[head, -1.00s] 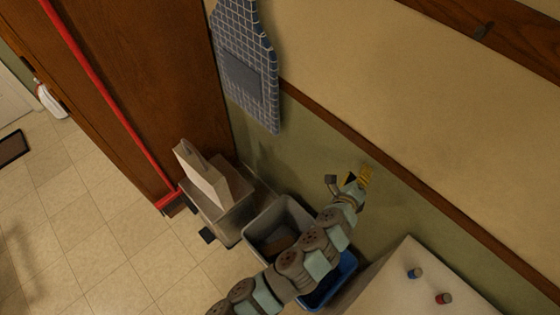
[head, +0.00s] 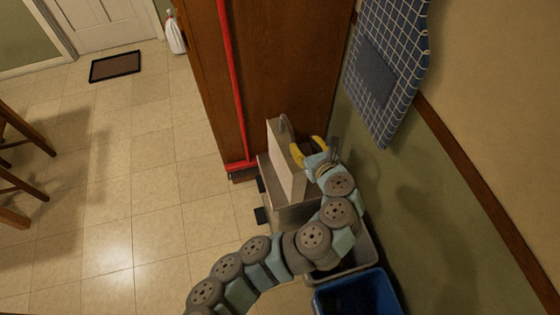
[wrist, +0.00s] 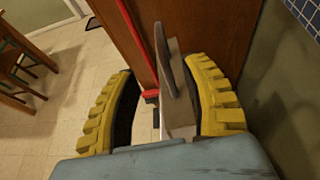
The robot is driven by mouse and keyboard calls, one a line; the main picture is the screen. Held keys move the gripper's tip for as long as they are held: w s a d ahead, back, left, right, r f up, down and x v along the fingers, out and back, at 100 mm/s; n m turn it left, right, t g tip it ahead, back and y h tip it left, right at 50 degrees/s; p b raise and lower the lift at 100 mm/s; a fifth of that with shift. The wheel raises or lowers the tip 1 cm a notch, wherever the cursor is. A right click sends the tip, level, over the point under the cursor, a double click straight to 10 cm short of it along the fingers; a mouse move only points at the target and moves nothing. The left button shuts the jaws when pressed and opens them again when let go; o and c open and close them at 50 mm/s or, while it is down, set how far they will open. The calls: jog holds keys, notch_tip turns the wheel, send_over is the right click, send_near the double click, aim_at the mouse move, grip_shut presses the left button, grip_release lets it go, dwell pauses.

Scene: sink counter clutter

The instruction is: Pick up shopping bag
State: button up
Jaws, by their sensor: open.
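The shopping bag (head: 286,158) is pale with a looped handle on top, and it stands upright on the lid of a bin beside the brown wooden cabinet. In the wrist view the bag (wrist: 182,112) shows nearly edge-on, with its grey handle (wrist: 172,60) rising between the fingers. My gripper (head: 308,152) is open at the upper right side of the bag, with yellow fingers. In the wrist view my gripper (wrist: 165,100) has one finger to each side of the bag, the right finger closer to it. Contact cannot be told.
A metal-looking bin (head: 290,214) is under the bag. A blue bin (head: 358,294) stands nearer. A red-handled broom (head: 233,90) leans on the cabinet (head: 285,60). A checked apron (head: 388,70) hangs on the wall.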

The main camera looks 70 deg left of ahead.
aim_at(291, 127)
jog(key=b+x, duration=0.1)
jog(key=x, duration=1)
jog(key=shift+w+a+f, duration=0.15)
jog(key=shift+a, duration=0.1)
jog(key=shift+a+f+b, duration=0.3)
jog(key=shift+a, duration=0.35)
jog(key=shift+b+x, duration=0.4)
jog(key=shift+x, duration=1.5)
grip_shut()
